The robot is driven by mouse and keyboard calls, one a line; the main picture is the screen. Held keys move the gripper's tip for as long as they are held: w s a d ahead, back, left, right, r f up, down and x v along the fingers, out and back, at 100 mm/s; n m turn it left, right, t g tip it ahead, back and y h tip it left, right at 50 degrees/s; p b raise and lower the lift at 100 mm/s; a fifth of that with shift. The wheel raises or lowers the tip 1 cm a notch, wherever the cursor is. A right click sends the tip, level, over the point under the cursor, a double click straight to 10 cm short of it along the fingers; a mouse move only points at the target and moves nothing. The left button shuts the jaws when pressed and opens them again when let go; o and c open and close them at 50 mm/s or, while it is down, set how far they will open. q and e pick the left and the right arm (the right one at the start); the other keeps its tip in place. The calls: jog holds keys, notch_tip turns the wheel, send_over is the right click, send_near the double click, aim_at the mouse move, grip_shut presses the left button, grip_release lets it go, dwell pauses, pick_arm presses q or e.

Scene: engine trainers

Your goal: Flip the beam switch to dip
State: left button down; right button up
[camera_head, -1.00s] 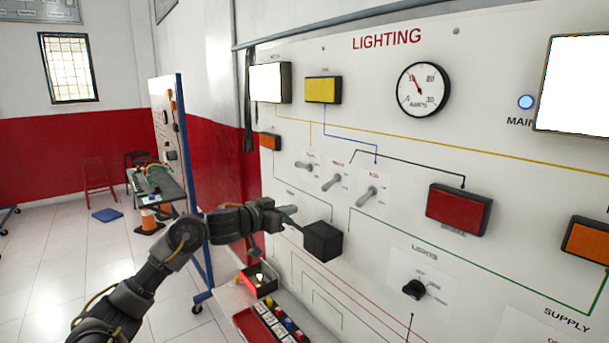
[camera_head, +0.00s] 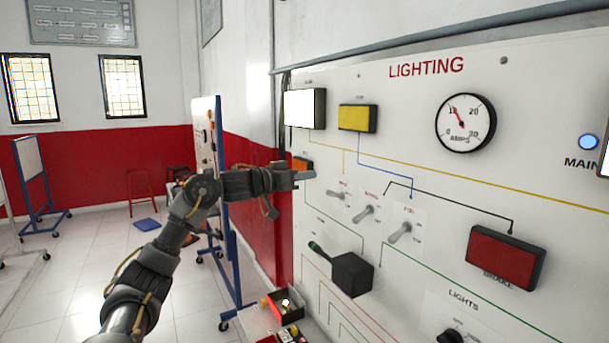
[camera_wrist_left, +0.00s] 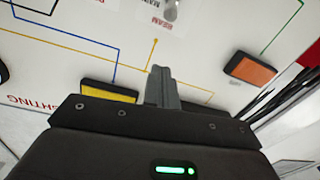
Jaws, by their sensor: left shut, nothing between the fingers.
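The beam switch (camera_head: 338,193) is the leftmost of three grey toggles on the white lighting panel. In the left wrist view its grey toggle (camera_wrist_left: 170,11) shows at the top edge, upside down, beside the red word BEAM. Its exact lever position is too small to tell. My left gripper (camera_head: 308,175) is shut and empty, in front of the panel, left of and slightly above the switch in the head view. Its closed fingers (camera_wrist_left: 161,86) point towards the switch, apart from it, in the left wrist view. My right gripper is not in view.
A black box (camera_head: 352,274) with a green-tipped stalk juts out below the toggles. Two more toggles (camera_head: 367,213) (camera_head: 403,231) stand to the right. An orange lamp (camera_head: 300,163) is partly behind my gripper; a yellow lamp (camera_head: 358,118) is above.

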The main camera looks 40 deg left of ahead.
pick_arm(q)
jog(key=p, duration=0.4)
send_over(334, 194)
jog(key=a, duration=0.2)
jog(key=shift+s+d+r, duration=0.1)
jog(key=shift+s+r, duration=0.05)
jog(key=shift+r, duration=0.1)
jog(key=f, duration=0.1)
jog(key=s+f, duration=0.1)
jog(key=shift+f, duration=0.4)
jog(key=shift+s+f, duration=0.45)
jog(key=shift+f, duration=0.35)
